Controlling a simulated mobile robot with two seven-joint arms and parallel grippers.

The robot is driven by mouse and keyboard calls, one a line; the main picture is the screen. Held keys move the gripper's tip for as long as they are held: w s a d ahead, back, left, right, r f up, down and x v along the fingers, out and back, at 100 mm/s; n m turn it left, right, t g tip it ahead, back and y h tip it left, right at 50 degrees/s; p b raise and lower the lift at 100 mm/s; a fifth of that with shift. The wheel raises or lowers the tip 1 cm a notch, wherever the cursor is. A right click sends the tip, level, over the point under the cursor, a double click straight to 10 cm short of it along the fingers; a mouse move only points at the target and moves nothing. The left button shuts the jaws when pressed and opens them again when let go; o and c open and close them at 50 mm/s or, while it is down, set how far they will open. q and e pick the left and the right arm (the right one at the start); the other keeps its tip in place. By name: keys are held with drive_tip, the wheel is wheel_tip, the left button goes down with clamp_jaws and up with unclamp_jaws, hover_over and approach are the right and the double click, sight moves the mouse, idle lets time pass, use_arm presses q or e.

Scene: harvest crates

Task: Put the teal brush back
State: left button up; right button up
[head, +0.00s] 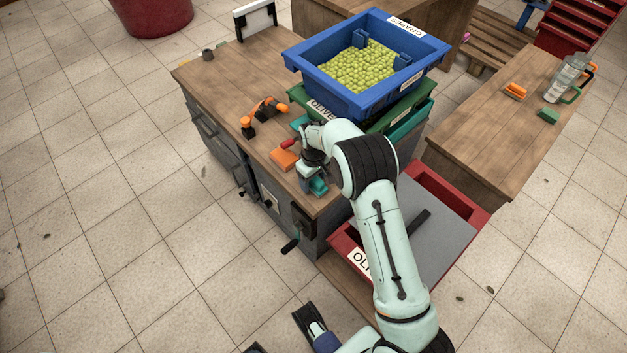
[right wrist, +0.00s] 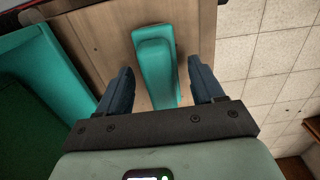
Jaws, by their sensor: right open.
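The teal brush (head: 318,187) is on the front corner of the wooden worktop, partly hidden by my right gripper (head: 314,177) in the head view. In the right wrist view the teal brush (right wrist: 158,65) lies lengthwise between the two fingers of my right gripper (right wrist: 161,85). The fingers are apart, with gaps on both sides of the brush. Part of what looks like my left gripper (head: 308,318) is at the bottom edge of the head view; its jaws are not clear.
An orange block (head: 285,158) is close behind the gripper. A blue crate of grapes (head: 335,100) tops stacked crates beside it. A red crate (head: 450,186) is to the right. A second table (head: 490,140) holds orange and green brushes and a jug (head: 566,78).

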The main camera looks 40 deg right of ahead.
wheel_tip(320, 180, up, 12)
drive_tip(key=p, duration=0.1)
drive_tip(key=shift+a+p, duration=0.3)
drive_tip(key=shift+p, duration=0.1)
drive_tip(key=shift+s+f, duration=0.15)
drive_tip(key=shift+s, duration=0.05)
